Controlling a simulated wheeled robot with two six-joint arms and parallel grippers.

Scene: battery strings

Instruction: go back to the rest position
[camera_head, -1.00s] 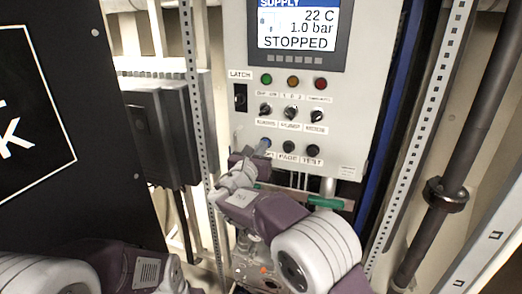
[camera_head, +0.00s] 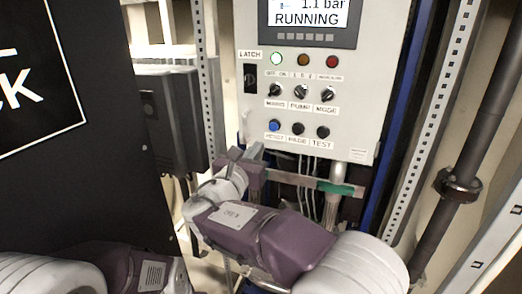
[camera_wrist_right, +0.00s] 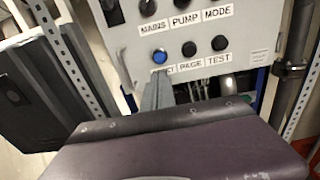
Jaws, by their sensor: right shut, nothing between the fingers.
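My right gripper (camera_head: 256,151) is shut and empty in the head view. Its fingertips are just below and left of the bottom row of buttons on the grey control panel (camera_head: 350,110). In the right wrist view the closed fingers (camera_wrist_right: 158,90) point up toward the blue button (camera_wrist_right: 160,57), and they look apart from it. The blue button also shows clear of the gripper in the head view (camera_head: 274,126). Part of my left arm shows at the lower left, but its gripper is out of the picture.
A dark box (camera_head: 170,115), perforated posts and a large black panel (camera_head: 85,190) flank the left.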

